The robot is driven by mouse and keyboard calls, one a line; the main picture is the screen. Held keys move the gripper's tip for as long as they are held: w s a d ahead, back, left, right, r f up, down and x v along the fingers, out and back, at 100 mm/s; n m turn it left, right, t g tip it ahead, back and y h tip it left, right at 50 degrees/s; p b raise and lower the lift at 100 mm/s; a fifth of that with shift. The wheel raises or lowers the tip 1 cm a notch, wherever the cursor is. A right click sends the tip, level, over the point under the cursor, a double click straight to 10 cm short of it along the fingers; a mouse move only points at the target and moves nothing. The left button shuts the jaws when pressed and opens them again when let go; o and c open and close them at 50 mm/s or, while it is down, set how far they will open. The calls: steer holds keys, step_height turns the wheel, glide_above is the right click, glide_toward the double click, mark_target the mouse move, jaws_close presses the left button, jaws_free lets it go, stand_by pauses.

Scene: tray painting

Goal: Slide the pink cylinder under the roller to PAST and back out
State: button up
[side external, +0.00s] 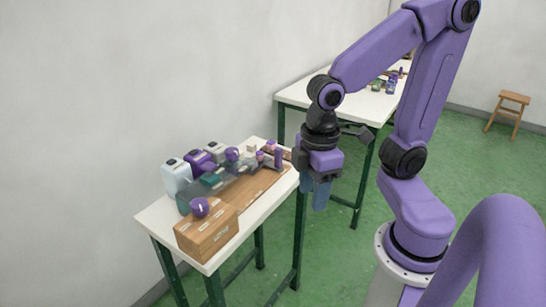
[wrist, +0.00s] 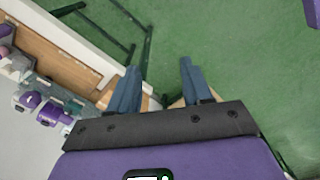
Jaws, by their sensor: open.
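My gripper (side external: 316,192) hangs with its blue fingers pointing down, to the right of the near table's edge, over the green floor. In the wrist view my gripper (wrist: 160,68) is open, with nothing but floor between the fingers. A small pinkish piece (side external: 270,145) stands at the far end of the near table among purple parts; it may be the pink cylinder, but it is too small to be sure. The PAST marking cannot be read.
A second table (side external: 295,92) and a stool (side external: 510,105) stand behind.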

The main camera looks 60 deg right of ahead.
steer(key=w+d+r+m, duration=0.1)
steer(key=w+d+m, duration=0.25)
steer(key=w, duration=0.85)
steer(key=m, duration=0.8)
glide_above(278, 149)
steer(key=shift+n, duration=0.25)
steer(key=f, duration=1.7)
steer(key=shift+d+f, duration=0.2)
steer(key=shift+f, duration=0.15)
jaws_close()
